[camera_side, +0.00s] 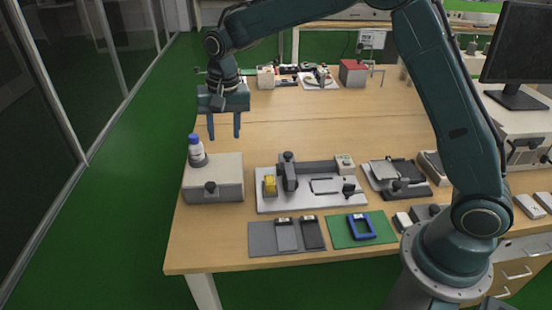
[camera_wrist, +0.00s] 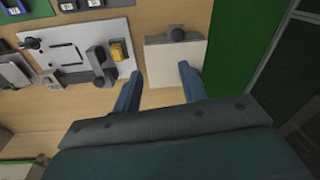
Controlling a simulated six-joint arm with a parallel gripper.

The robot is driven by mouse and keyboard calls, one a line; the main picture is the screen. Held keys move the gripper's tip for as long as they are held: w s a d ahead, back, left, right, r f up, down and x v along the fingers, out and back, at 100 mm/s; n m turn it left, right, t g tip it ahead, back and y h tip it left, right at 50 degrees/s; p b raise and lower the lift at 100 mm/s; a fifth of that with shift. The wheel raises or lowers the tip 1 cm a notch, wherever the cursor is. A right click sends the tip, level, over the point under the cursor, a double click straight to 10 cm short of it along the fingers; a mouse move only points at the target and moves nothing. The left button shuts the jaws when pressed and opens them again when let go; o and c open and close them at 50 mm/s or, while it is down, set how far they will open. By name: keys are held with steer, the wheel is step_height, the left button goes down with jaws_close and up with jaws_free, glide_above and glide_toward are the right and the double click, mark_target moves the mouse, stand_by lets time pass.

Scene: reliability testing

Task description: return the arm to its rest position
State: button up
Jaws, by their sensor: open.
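My gripper (camera_side: 224,134) hangs above the left part of the wooden bench with its fingers pointing down. Its two blue fingers are apart, with nothing between them. In the wrist view my gripper (camera_wrist: 160,74) also shows both fingers spread. The fingertips are above and behind a light grey box (camera_side: 225,168) with a dark front knob; it also shows in the wrist view (camera_wrist: 165,62). A white bottle with a blue cap (camera_side: 195,145) stands upright on the box's left side, apart from the fingers. I cannot make out the bottle in the wrist view.
A white fixture plate (camera_side: 325,201) with a yellow block (camera_side: 270,184) lies right of the box. A grey mat (camera_side: 260,238) and a green mat (camera_side: 340,236) with a blue frame (camera_side: 361,226) lie in front. A monitor (camera_side: 518,42) stands right. The mid-bench behind is clear.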

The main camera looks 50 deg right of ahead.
steer(key=s+d+r+n+t, duration=0.1)
steer(key=s+d+r+n, duration=0.15)
steer(key=s+r, duration=0.45)
steer(key=s+d+r+n+t, duration=0.1)
steer(key=s+d+r, duration=0.2)
steer(key=s+r, duration=0.5)
steer(key=s+d+f+n+t, duration=0.1)
steer(key=s+f, duration=0.1)
steer(key=s, duration=0.7)
steer(key=s+d+f+n+t, duration=0.1)
steer(key=s+f+n, duration=0.1)
steer(key=s, duration=0.8)
steer(key=shift+d+n, duration=0.1)
steer(key=shift+n, duration=0.15)
